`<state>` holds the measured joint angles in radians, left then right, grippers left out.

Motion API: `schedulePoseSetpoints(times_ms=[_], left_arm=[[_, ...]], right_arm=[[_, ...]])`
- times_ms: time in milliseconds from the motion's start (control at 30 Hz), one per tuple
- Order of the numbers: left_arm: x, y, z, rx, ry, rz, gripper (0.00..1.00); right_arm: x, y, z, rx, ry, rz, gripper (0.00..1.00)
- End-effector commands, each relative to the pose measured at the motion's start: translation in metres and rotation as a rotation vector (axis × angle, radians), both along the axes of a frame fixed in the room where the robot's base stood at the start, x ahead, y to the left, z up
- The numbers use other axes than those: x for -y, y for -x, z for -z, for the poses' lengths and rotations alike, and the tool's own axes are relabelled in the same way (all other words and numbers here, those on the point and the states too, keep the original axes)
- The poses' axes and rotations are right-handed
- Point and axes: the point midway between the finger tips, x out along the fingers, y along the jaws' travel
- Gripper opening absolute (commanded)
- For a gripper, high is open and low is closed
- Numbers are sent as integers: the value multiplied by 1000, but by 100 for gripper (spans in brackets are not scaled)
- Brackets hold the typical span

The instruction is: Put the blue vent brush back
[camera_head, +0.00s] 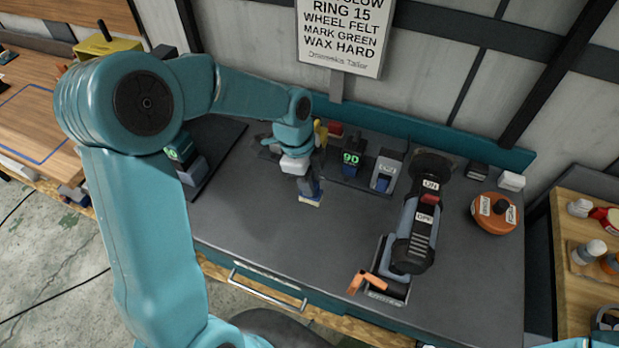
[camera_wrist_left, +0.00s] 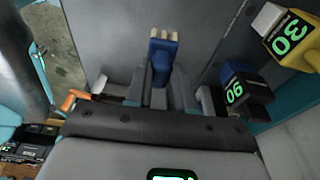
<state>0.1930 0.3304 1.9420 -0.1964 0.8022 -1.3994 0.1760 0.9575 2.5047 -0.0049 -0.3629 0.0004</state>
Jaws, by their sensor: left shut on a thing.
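A blue brush with cream bristle tips (camera_head: 310,193) is held in my left gripper (camera_head: 303,178). In the left wrist view the brush (camera_wrist_left: 162,56) sits between the two fingers of the left gripper (camera_wrist_left: 162,84), with its bristles pointing away from the palm. It is over the dark bench mat, left and in front of a row of blocks; I cannot tell whether the bristles touch the bench. My right gripper is not visible.
An orange round tin (camera_head: 495,214) is farther right. A sign (camera_head: 341,33) hangs behind. The front middle of the bench (camera_head: 270,240) is clear.

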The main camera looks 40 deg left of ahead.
Motion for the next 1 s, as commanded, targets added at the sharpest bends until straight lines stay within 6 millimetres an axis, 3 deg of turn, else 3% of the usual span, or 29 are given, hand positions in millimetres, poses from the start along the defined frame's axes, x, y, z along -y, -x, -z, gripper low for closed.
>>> schedulePoseSetpoints(times_ms=[700,1000], left_arm=[[0,0,59,0,0,0,0],[0,0,69,0,0,0,0]], right_arm=[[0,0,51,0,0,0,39],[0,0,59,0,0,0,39]])
